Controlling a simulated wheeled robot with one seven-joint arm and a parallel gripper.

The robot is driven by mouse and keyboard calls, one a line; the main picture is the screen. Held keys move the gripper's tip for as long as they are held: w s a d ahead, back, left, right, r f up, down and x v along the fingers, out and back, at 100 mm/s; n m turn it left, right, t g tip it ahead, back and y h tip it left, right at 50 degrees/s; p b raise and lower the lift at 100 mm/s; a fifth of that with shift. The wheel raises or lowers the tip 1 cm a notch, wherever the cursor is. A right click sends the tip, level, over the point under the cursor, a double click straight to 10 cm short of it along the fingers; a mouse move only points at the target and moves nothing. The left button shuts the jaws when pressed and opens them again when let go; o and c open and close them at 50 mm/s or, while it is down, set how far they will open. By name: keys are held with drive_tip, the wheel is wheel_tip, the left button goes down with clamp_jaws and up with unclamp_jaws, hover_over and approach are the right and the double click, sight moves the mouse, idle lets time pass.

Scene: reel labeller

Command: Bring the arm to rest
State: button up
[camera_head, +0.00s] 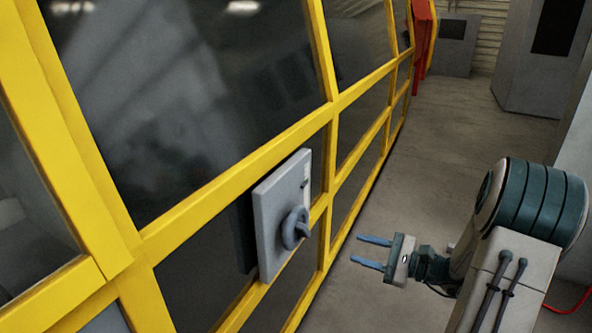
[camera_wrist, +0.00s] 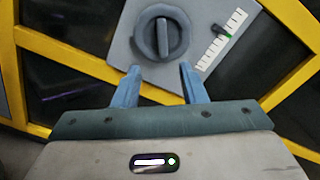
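My gripper (camera_head: 372,252) is open and empty, with its two blue fingers apart and pointing left toward the yellow-framed machine. It is held in the air to the right of a grey switch box (camera_head: 271,222) with a round rotary knob (camera_head: 294,228). A gap shows between the fingertips and the knob. In the wrist view the fingers (camera_wrist: 156,80) point up toward the box, and the knob (camera_wrist: 163,38) is ahead of them with its grip bar close to upright. A white scale with a small dark pointer and green mark lies right of the knob.
The machine's yellow frame (camera_head: 230,182) with dark panes fills the left side. Grey floor (camera_head: 440,135) lies open along it toward the back. Grey cabinets (camera_head: 540,60) stand at the back right, and a red post (camera_head: 421,45) is at the machine's far end.

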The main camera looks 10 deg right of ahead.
drive_tip(key=s+a+r+n+g+h+p, duration=0.4)
drive_tip(key=s+a+r+n+g+p, duration=0.55)
drive_tip(key=a, duration=0.35)
drive_tip(key=s+d+r+n+t+h+p, duration=0.2)
drive_tip(key=s+r+n+h+p, duration=0.6)
drive_tip(key=r, duration=0.4)
drive_tip(key=s+n+h, duration=0.1)
drive_tip(key=h, duration=0.1)
drive_tip(key=shift+h, duration=0.3)
